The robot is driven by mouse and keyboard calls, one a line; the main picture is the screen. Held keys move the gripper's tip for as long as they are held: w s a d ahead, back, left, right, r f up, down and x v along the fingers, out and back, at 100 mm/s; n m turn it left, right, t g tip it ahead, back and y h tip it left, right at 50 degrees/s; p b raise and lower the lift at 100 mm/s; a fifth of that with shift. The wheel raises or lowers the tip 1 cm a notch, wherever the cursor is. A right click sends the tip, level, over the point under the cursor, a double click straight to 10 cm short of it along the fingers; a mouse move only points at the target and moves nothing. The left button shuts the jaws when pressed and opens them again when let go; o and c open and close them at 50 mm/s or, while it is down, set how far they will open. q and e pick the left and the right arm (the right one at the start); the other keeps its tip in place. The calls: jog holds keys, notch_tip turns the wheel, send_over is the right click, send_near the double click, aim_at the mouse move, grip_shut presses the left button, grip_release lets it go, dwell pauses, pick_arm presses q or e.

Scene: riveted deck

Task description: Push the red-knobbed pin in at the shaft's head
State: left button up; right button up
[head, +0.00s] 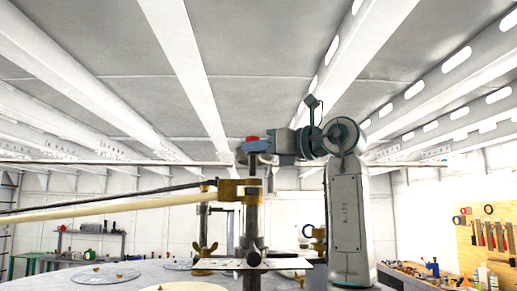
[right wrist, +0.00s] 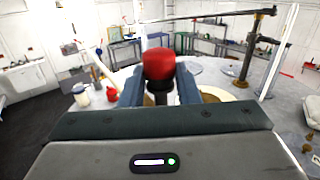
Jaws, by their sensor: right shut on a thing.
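The pin's red knob (head: 256,146) shows at the top of the upright metal shaft (head: 250,225) in the head view. My right gripper (head: 247,158) comes in from the right at the shaft's head and is shut on the pin just under the knob. In the right wrist view the red knob (right wrist: 158,64) stands upright between the two blue-grey fingers, with the dark stem below it. How deep the pin sits is hidden by the fingers. My left gripper is not in view.
A brass collar (head: 238,189) sits on the shaft, with a long pale pole (head: 120,205) running left. A brass wing nut (head: 203,262) stands beside it. A tool board (head: 487,240) and a cluttered bench are at the right. White beams cross the ceiling.

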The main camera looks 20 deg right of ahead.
jog(key=shift+s+f+b, duration=0.15)
jog(key=shift+f+b, duration=0.65)
jog(key=shift+f, duration=0.45)
dwell(1.2)
jog(key=o, duration=1.1)
jog(key=shift+o, duration=0.2)
jog(key=shift+s+d+f, duration=0.1)
jog(key=shift+s+d, duration=0.05)
jog(key=b+v, duration=0.5)
jog(key=v, duration=0.5)
jog(key=shift+s+b, duration=0.15)
jog(key=shift+b, duration=0.25)
jog(key=shift+d, duration=0.1)
